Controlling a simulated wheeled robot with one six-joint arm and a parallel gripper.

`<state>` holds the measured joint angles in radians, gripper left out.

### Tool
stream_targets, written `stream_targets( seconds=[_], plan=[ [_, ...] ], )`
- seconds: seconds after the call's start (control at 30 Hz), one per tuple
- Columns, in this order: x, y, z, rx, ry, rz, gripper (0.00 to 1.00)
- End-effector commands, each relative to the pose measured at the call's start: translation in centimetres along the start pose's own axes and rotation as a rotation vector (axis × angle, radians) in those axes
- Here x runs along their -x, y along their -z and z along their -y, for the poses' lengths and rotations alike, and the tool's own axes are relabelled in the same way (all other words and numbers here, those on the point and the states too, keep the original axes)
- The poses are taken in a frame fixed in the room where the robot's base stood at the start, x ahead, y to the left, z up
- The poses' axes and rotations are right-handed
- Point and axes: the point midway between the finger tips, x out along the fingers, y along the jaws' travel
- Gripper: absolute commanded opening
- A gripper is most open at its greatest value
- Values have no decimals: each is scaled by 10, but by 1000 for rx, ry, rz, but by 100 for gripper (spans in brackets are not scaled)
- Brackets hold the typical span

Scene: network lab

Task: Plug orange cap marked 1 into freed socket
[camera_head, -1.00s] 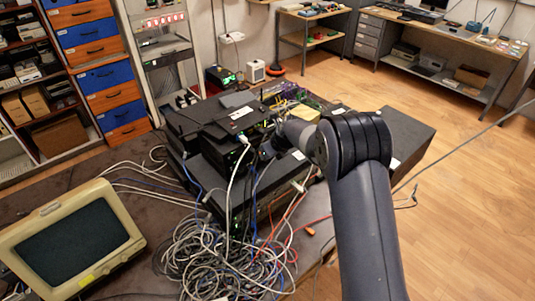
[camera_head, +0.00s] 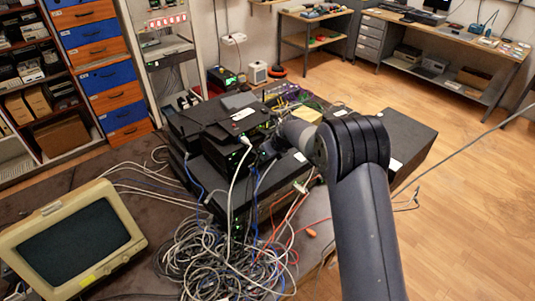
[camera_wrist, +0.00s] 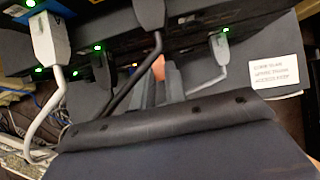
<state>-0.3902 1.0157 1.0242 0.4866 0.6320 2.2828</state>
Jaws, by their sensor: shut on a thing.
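In the wrist view a small orange cap (camera_wrist: 159,67) shows between the grey fingers of my gripper (camera_wrist: 162,80), which is shut on it. Its number cannot be read. The cap is close to the dark front of a network device (camera_wrist: 185,35), beside a black plug with a dark cable (camera_wrist: 149,14). I cannot tell whether it touches the device, and the socket in front of it is hidden. In the head view my gripper is hidden behind my arm, near the stacked black devices (camera_head: 222,127).
Grey plugs with cables (camera_wrist: 48,38) (camera_wrist: 220,47) flank my gripper. A white label (camera_wrist: 277,71) is at the right. A cable tangle (camera_head: 225,262) lies before the devices. Another orange piece (camera_head: 311,232) lies on the table's right. An old monitor (camera_head: 72,242) stands left.

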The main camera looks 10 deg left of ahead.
Motion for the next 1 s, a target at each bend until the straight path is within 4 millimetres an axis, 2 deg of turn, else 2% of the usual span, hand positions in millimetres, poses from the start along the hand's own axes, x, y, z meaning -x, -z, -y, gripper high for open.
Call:
stream_targets(
  seconds=[0.57, 0.6, 0.87, 1.0],
  plan=[
    [-4, -5, 0, 0, 0, 0, 0],
    [-4, -5, 0, 0, 0, 0, 16],
    [-4, -5, 0, 0, 0, 0, 37],
    [-4, -5, 0, 0, 0, 0, 38]
  ],
)
